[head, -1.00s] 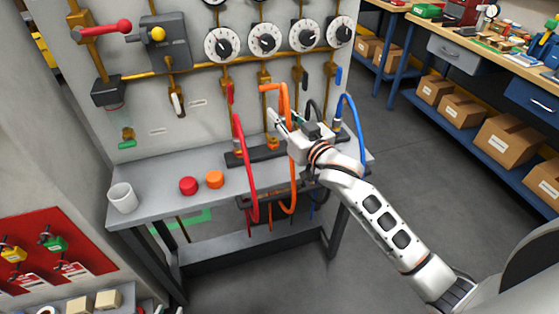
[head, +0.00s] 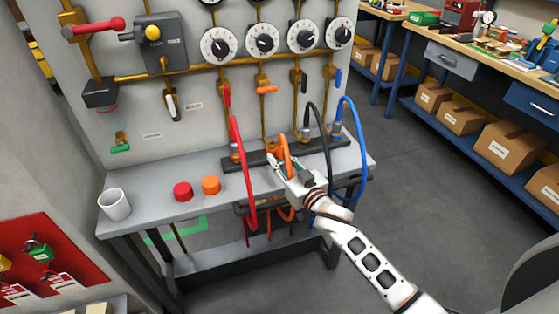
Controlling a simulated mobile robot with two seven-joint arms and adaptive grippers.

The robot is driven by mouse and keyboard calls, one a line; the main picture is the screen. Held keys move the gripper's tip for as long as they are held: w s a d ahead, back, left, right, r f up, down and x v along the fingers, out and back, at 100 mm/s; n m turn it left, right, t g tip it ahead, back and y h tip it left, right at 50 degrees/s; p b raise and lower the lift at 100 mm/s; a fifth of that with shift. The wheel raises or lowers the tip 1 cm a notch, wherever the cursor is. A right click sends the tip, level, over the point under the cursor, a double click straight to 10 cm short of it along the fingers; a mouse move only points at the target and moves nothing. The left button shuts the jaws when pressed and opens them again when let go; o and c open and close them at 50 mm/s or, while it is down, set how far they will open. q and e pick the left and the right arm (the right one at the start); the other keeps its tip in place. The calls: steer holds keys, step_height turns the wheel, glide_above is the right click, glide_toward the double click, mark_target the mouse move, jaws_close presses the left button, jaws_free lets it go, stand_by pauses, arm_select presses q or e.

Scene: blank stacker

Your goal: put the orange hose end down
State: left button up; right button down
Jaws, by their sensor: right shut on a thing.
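My right gripper (head: 273,161) is low at the front of the grey bench (head: 158,195), beside the black strip (head: 328,150). It is shut on the orange hose (head: 285,150) near its end. The hose makes a short arch at the fingers, and its lower part hangs below the bench edge. The exact end is partly hidden by the gripper, and I cannot tell whether it touches the bench. My left gripper is not in view.
A red hose (head: 244,165) stands close left; black (head: 320,125) and blue (head: 360,130) hoses stand right. A red cap (head: 183,192), an orange cap (head: 211,185) and a white cup (head: 114,204) sit on the bench's left, with bare room between them.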

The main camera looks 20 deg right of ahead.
steer(key=shift+r, duration=0.1)
steer(key=shift+f, duration=0.65)
steer(key=c, duration=1.8)
jaws_free()
